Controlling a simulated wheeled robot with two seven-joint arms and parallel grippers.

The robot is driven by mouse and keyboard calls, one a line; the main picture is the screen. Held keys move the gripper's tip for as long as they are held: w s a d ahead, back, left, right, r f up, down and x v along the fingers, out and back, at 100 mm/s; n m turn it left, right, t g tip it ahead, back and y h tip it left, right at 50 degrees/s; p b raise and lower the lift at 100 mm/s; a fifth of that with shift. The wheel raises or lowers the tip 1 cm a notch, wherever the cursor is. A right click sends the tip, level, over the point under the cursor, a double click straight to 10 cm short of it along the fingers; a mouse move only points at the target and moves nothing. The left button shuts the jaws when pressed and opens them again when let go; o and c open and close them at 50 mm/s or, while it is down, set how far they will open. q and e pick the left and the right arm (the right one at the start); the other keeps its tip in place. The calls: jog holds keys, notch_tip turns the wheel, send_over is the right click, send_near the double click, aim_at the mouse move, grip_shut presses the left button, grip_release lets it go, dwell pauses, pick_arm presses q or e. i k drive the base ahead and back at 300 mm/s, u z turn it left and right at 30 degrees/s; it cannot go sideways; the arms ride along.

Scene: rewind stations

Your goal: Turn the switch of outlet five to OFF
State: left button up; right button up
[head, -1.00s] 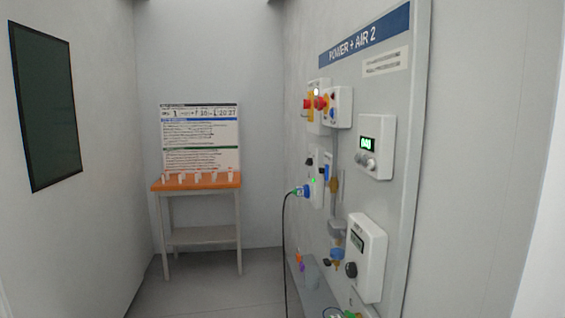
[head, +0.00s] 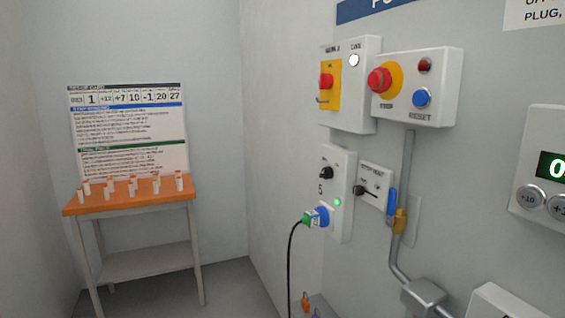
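The outlet five box (head: 337,205) is a tall white box on the right wall, marked 5. Its black rotary switch (head: 326,173) sits in the upper part; I cannot read which way it points. A green light (head: 337,202) on the box is lit. A blue and green plug (head: 315,218) sits in the box's lower part, and a black cable (head: 291,260) hangs from it. Neither of my grippers shows in the head view.
Above are a box with a red knob on yellow (head: 327,82) and a box with a red stop button (head: 380,80) and blue button. A small box with a black knob (head: 360,189), a blue-handled valve (head: 391,200) and piping stand to the right. An orange-topped table (head: 130,196) stands left.

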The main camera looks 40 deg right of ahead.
aim_at(327, 172)
jog(key=i, duration=0.95)
jog(key=z, duration=0.55)
jog(key=i, duration=2.7)
jog(key=z, duration=1.4)
jog(key=i, duration=0.4)
jog(key=z, duration=0.9)
